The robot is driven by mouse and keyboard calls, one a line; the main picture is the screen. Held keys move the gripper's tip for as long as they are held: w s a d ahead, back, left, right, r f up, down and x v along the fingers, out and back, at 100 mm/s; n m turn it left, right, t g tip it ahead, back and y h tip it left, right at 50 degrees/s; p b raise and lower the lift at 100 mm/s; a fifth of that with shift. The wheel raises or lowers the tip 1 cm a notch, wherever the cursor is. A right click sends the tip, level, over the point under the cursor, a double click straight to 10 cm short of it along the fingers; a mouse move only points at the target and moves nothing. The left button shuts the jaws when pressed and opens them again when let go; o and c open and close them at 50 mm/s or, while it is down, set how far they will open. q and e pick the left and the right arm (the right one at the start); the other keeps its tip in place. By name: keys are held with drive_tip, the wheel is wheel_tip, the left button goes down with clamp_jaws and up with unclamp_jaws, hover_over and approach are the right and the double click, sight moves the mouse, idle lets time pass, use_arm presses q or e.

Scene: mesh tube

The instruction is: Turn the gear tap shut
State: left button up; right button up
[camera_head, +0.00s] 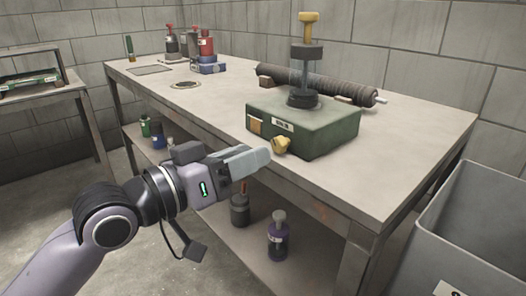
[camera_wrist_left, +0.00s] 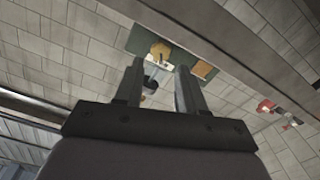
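A green box (camera_head: 305,128) stands on the workbench, with a clear upright cylinder (camera_head: 306,57) and a yellow top on it. A small yellow knob, seemingly the gear tap (camera_head: 282,146), sticks out low on its front face. In the left wrist view the yellow knob (camera_wrist_left: 160,50) shows just beyond the fingertips, on the green face (camera_wrist_left: 143,40) beside an orange panel. My left gripper (camera_head: 262,155) is in front of the bench edge, just left of the knob and apart from it. In the left wrist view its fingers (camera_wrist_left: 160,72) are parted with a gap between. My right gripper is not in view.
The workbench (camera_head: 420,150) carries a dark ribbed tube (camera_head: 330,86) behind the box. Red and blue containers (camera_head: 207,62) stand at the far left. Bottles (camera_head: 279,235) stand on the lower shelf. A grey bin (camera_head: 470,230) is at the right.

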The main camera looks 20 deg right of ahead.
sight(275, 144)
use_arm(q)
drive_tip(key=shift+b+x, duration=0.45)
drive_tip(key=shift+x, duration=1.85)
drive_tip(key=shift+a, duration=0.1)
clamp_jaws()
